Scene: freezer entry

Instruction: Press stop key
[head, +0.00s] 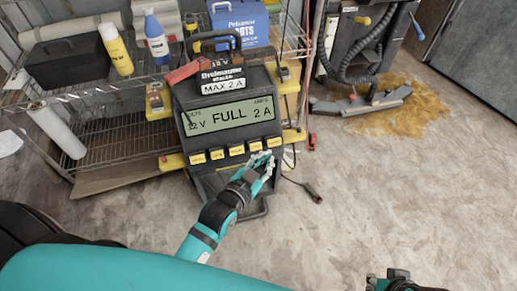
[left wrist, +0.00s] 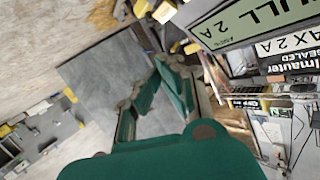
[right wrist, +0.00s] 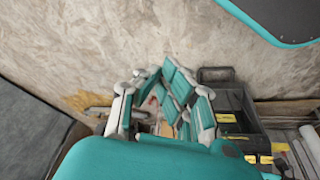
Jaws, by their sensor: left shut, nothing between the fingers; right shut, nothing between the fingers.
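The black charger (head: 228,104) stands upright, its display (head: 228,116) reading 12 V, FULL, 2 A. A row of several yellow keys (head: 236,150) runs below the display; their small labels are too blurred to tell which is stop. My left gripper (head: 264,160) is shut and empty, just below the right-end key (head: 274,141); I cannot tell whether it touches. In the left wrist view its fingers (left wrist: 150,88) point past the display (left wrist: 250,20). My right gripper (head: 395,282) is low at the bottom right, shut and empty, away from the charger; its fingers (right wrist: 165,98) show in the right wrist view.
A battery labelled MAX 2 A (head: 222,80) sits on top of the charger with a red clamp (head: 184,72). A wire shelf (head: 115,103) with bottles and a black box stands behind left.

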